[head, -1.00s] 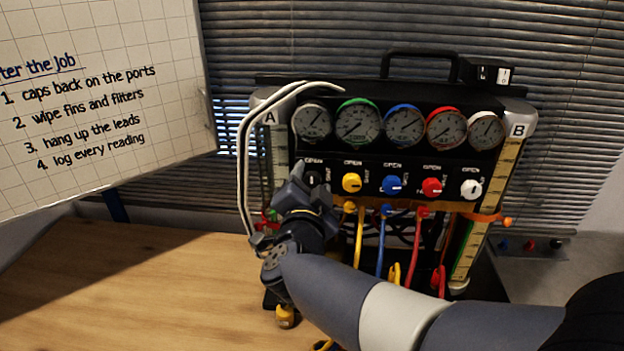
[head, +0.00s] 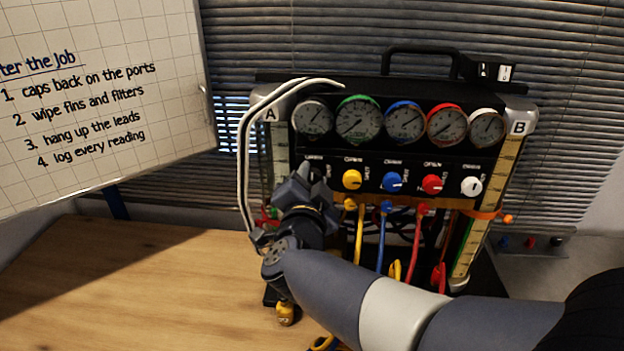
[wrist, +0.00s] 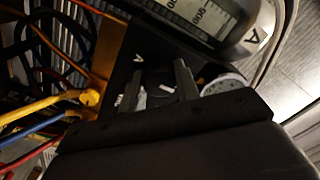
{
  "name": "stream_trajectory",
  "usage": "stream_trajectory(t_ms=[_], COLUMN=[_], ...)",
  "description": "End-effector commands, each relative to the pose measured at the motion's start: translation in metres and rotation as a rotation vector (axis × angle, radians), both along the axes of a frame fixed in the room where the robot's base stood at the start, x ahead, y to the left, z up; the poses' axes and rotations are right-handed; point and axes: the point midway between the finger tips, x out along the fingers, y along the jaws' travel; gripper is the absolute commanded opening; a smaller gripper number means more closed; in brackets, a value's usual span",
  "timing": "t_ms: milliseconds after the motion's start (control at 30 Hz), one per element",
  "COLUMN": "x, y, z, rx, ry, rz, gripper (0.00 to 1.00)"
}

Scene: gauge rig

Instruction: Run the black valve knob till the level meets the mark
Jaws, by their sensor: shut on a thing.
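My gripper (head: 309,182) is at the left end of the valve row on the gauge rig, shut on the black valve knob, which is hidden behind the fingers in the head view. In the wrist view the two fingers of my gripper (wrist: 163,88) stand against the black panel, with a small white pointer mark between them. Column A (head: 280,150) has a pale scale, partly behind my gripper and the white hoses. Column B (head: 502,180) has a yellowish scale and an orange band (head: 486,214) across it. I cannot make out the liquid level in column A.
Yellow (head: 352,179), blue (head: 392,181), red (head: 432,184) and white (head: 471,187) knobs sit to the right, below several gauges. Coloured hoses hang below them. White hoses (head: 243,160) loop close on the left. The wooden table (head: 150,290) is clear at left.

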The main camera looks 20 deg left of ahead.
Motion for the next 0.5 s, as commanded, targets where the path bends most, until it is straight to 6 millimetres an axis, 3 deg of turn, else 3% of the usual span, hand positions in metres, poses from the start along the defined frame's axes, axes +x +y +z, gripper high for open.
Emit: stream_trajectory(t_ms=[267,500], x=[0.0,-0.0001], y=[-0.0003,-0.0002], z=[-0.0028,-0.0047], rx=[0.097,0.281], ry=[0.029,0.086], rz=[-0.001,0.0], gripper=[0.08,0.08])
